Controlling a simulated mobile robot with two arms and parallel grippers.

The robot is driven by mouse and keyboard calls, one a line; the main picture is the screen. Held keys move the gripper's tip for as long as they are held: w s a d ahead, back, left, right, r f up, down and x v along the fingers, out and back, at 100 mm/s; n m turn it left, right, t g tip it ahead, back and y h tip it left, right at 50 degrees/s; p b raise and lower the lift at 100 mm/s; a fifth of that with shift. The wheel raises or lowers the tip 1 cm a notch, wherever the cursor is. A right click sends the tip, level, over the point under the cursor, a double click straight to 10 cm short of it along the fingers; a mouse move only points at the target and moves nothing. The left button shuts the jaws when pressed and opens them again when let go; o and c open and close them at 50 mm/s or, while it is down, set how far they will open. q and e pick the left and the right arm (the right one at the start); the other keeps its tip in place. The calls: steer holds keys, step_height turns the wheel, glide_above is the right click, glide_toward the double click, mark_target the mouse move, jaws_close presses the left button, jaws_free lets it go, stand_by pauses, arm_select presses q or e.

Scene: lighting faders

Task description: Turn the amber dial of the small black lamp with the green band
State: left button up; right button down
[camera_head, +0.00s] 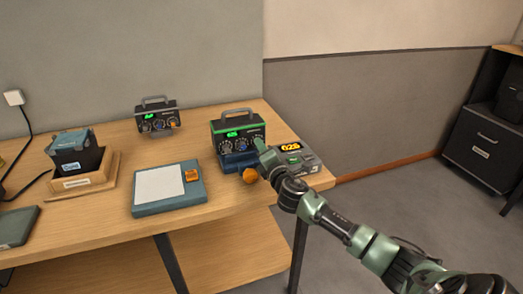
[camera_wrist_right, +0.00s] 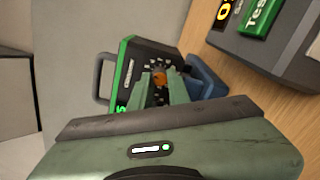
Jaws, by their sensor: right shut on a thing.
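The small black lamp with the green band (camera_head: 231,144) stands on a blue base (camera_head: 232,162) near the table's right end. Its display is lit green, and dials show on its front. My right gripper (camera_head: 261,145) reaches its right front, hiding the amber dial in the head view. In the right wrist view, the lamp (camera_wrist_right: 126,62) is turned sideways, and the amber dial (camera_wrist_right: 159,77) lies between the fingertips of my right gripper (camera_wrist_right: 160,83), which is shut on it. My left gripper is not in view.
A similar black unit (camera_head: 156,119) stands behind to the left. A grey box with a yellow display (camera_head: 291,158) sits close on the right. An orange ball (camera_head: 250,176) is in front. A blue-grey pad (camera_head: 165,191) and wooden tray (camera_head: 84,183) lie left.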

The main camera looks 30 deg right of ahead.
steer(key=m, duration=0.5)
stand_by(0.5)
steer(key=c, duration=1.3)
jaws_free()
steer(key=shift+c, duration=0.2)
steer(key=b+v, duration=0.1)
steer(key=v, duration=0.6)
steer(key=shift+s, duration=0.4)
steer(key=shift+f, duration=0.1)
